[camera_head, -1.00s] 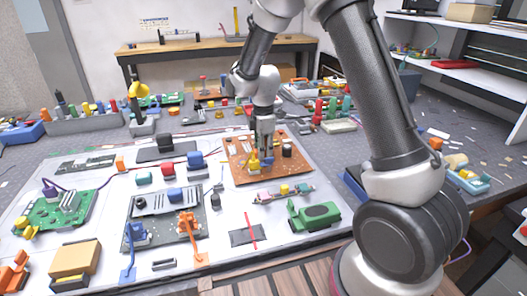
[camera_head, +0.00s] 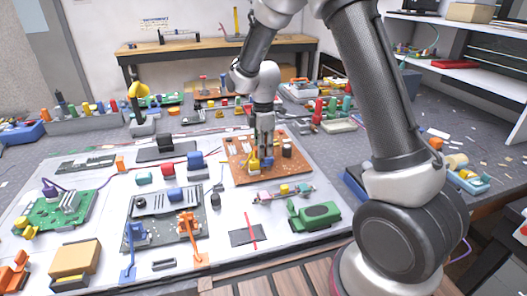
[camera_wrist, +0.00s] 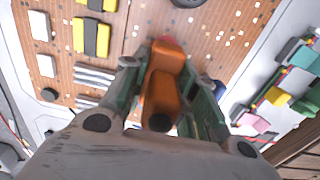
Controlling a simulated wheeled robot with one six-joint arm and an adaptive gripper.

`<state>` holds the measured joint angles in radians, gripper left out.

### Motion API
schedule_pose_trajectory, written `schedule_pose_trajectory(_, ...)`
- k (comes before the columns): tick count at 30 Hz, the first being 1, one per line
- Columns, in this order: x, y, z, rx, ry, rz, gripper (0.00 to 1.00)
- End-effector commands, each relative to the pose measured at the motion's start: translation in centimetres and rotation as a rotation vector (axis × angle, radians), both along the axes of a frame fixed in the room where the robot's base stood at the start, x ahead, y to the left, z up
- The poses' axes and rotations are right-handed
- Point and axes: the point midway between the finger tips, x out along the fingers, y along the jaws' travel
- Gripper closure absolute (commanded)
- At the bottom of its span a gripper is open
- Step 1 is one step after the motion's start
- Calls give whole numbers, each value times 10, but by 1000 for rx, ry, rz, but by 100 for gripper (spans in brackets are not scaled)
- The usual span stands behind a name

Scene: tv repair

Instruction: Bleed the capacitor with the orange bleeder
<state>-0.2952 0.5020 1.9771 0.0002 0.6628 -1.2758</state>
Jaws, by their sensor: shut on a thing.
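My gripper (camera_head: 266,152) is over the brown circuit board (camera_head: 240,172), pointing down. In the wrist view its fingers (camera_wrist: 168,85) are shut on an orange block-like tool, the orange bleeder (camera_wrist: 165,82). The bleeder's far end points at the brown board (camera_wrist: 185,35), where a small red spot shows. I cannot tell whether it touches anything. In the head view I cannot make out the bleeder. A yellow part (camera_head: 253,165) and a blue part (camera_head: 267,162) are by the fingertips. A dark round part (camera_head: 287,150) stands to their right; I cannot tell which part is the capacitor.
A green component (camera_head: 315,214) and a strip of coloured parts (camera_head: 283,193) lie in front of the brown board. A dark board with orange and blue stands (camera_head: 187,225) and a green board (camera_head: 55,210) lie left. The white mat (camera_head: 110,185) has bare patches.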

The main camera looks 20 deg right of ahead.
Motion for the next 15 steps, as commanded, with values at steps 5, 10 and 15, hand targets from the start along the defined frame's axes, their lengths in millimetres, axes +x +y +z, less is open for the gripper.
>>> schedule_pose_trajectory(5, 0, 0, -3, 0, 0, 0, 99)
schedule_pose_trajectory(10, 0, 0, -5, 0, 0, 0, 99)
schedule_pose_trajectory(15, 0, 0, -8, 0, 0, 0, 99)
